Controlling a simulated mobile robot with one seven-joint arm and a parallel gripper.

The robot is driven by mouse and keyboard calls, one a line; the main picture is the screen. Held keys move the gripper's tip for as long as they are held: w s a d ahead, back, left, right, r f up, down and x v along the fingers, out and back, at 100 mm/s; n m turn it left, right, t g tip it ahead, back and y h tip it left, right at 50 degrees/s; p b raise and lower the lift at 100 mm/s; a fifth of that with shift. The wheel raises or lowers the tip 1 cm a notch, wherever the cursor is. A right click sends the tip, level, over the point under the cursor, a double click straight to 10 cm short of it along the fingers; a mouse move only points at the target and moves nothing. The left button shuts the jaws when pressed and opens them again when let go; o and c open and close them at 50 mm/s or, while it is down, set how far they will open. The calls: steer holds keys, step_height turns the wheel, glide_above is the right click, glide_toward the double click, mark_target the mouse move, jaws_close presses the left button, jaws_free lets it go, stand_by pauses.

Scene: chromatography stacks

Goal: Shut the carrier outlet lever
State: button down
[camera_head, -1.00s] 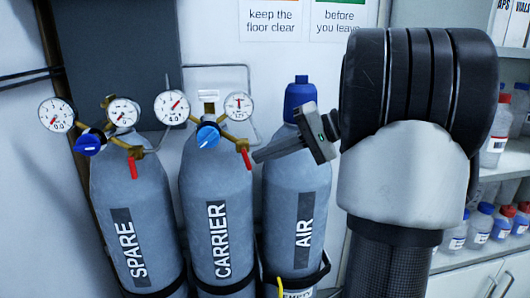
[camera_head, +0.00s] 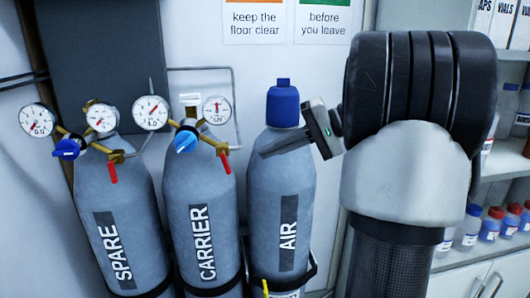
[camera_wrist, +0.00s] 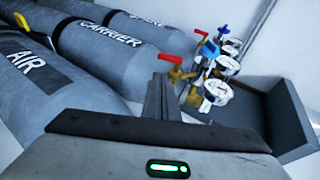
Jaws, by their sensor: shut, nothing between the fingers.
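The carrier cylinder (camera_head: 210,205) is grey and stands upright in the middle of three. Its red outlet lever (camera_head: 224,161) hangs down from the right end of the brass regulator, below the blue knob (camera_head: 186,142). A red lever (camera_wrist: 173,60), which looks like the carrier's, is beyond my fingertips in the wrist view. My gripper (camera_head: 264,154) is shut and empty, in front of the top of the air cylinder (camera_head: 282,195). Its tips point left towards the lever, with a clear gap between. The fingers also show in the wrist view (camera_wrist: 160,90).
The spare cylinder (camera_head: 120,215) stands left, with its own red lever (camera_head: 112,173), blue knob and gauges. The carrier's gauges (camera_head: 216,109) sit close around its regulator. The air cylinder has a blue cap (camera_head: 283,106). Shelves with bottles (camera_head: 490,225) are at right.

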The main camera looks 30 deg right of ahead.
steer(key=f+v, duration=0.1)
steer(key=v, duration=0.6)
steer(key=shift+s+d, duration=0.3)
steer(key=shift+d, duration=0.1)
steer(key=shift+f, duration=0.1)
